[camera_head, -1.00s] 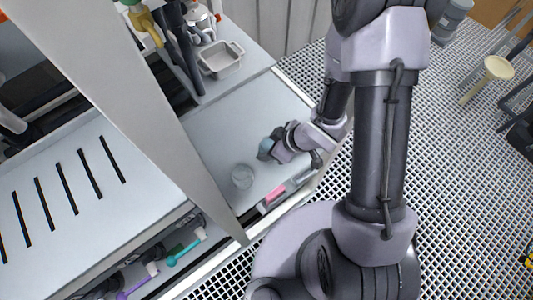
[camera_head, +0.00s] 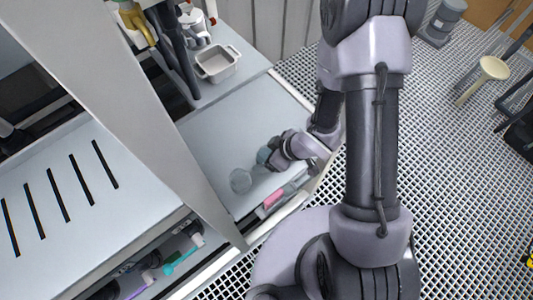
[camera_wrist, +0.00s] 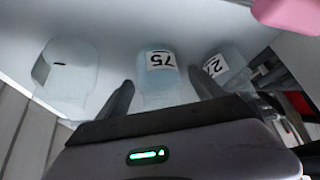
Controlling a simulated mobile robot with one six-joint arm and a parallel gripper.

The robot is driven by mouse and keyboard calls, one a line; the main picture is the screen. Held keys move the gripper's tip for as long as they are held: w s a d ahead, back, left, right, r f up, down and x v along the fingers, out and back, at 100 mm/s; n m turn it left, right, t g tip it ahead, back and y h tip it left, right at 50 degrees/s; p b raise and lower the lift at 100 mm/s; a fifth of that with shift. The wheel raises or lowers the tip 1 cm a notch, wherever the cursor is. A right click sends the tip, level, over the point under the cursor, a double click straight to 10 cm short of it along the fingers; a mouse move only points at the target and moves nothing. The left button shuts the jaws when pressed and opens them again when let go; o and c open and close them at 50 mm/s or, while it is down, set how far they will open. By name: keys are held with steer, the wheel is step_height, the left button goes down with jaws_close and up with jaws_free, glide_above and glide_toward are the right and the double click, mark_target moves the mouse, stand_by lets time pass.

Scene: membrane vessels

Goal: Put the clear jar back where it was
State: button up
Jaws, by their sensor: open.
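A clear jar (camera_head: 240,180) stands on the grey shelf surface, near its front edge, in the head view. My gripper (camera_head: 262,156) is just above and to the right of it in that picture. In the wrist view my gripper (camera_wrist: 162,88) has its two dark fingers spread apart. A clear jar labelled 75 (camera_wrist: 160,75) shows in line with the gap between them; I cannot tell how deep it is between the fingers. Another clear vessel (camera_wrist: 70,72) is to the left, and one with a partly visible number label (camera_wrist: 222,65) is to the right.
A pink block (camera_head: 272,197) lies at the front edge of the shelf; a pink thing also shows in the wrist view (camera_wrist: 290,12). A pale upright post (camera_head: 150,120) stands left of the jar. The shelf behind the gripper is clear.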

steer(key=p+v, duration=1)
steer(key=v, duration=0.2)
steer(key=w+d+r+m+t+h, duration=0.1)
steer(key=w+d+r+m+h, duration=0.2)
steer(key=d+r, duration=0.3)
steer(key=w+d+r+m+t+h, duration=0.1)
steer(key=w+d+r+m+h, duration=0.2)
steer(key=r, duration=0.6)
steer(key=s+r+m, duration=0.5)
steer(key=r+m, duration=0.1)
steer(key=r, duration=0.6)
steer(key=s+a+r+m+y, duration=0.2)
steer(key=s+a+r+m, duration=0.1)
steer(key=s+a+r, duration=0.4)
steer(key=shift+s+a+m, duration=0.4)
steer(key=shift+s+a, duration=0.05)
steer(key=shift+s, duration=0.35)
step_height(320, 180, down, 15)
steer(key=b, duration=1.5)
